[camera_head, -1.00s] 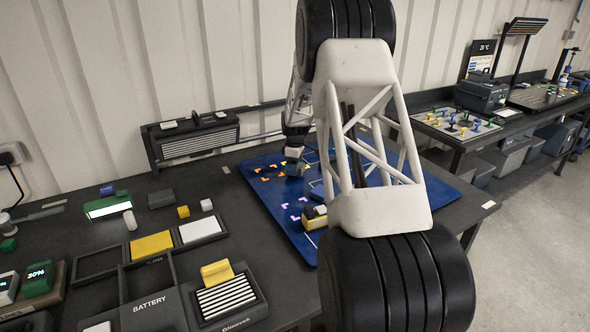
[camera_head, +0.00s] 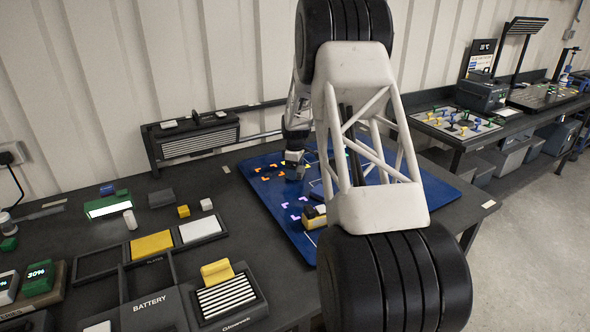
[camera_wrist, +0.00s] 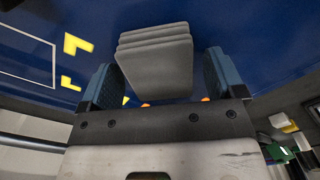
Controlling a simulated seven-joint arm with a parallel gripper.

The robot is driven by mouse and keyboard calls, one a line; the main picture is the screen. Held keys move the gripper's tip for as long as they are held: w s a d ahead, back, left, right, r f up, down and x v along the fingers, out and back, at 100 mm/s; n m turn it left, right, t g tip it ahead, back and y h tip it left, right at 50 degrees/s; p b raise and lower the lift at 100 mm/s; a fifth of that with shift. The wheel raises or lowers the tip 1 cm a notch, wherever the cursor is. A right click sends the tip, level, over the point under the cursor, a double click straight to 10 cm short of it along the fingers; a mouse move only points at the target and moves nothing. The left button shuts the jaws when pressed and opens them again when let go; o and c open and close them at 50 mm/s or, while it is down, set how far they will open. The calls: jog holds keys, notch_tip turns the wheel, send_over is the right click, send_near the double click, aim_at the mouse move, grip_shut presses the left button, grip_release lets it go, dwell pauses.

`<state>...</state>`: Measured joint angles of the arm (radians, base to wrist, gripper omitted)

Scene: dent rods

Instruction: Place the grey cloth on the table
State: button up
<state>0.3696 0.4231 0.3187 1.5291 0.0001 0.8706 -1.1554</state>
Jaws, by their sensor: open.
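The grey cloth (camera_wrist: 155,62) is a folded, layered grey pad in the wrist view. It lies between the two blue fingers of my gripper (camera_wrist: 160,68). The fingers are apart, with a visible gap on each side of the cloth. Blue mat surface (camera_wrist: 255,30) shows behind and around it. In the head view my gripper (camera_head: 295,168) is small and low over the left part of the blue mat (camera_head: 272,205). I cannot clearly separate the cloth from the gripper there.
Coloured corner marks lie on the mat. A yellow and black block (camera_head: 313,217) sits near its front. The dark table (camera_head: 80,225) to the left holds trays, a green lit device (camera_head: 108,207) and small blocks. My arm hides much of the mat.

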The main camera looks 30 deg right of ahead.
jog(key=shift+r, duration=0.1)
notch_tip(320, 180, up, 12)
dwell(0.8)
jog(key=shift+r, duration=0.1)
dwell(0.6)
jog(key=s+a+r+m, duration=0.1)
jog(key=s+a+r, duration=0.4)
jog(key=s+a, duration=0.25)
jog(key=s+a+r+m+t, duration=0.1)
jog(key=s+a+r+m, duration=0.1)
jog(key=s+a+r, duration=0.45)
jog(key=s+a+r+m, duration=0.1)
jog(key=s+a+r, duration=0.2)
jog(key=s+a, duration=0.55)
jog(key=s+a+f+m, duration=0.1)
jog(key=s+a, duration=0.2)
jog(key=s, duration=0.8)
jog(key=s+a+f+m+t, duration=0.1)
jog(key=s+a+m, duration=0.1)
jog(key=s, duration=0.9)
jog(key=s+a+f+m, duration=0.1)
jog(key=s+a, duration=0.4)
jog(key=s, duration=0.6)
jog(key=shift+f+m+t, duration=0.3)
jog(key=shift+m, duration=0.3)
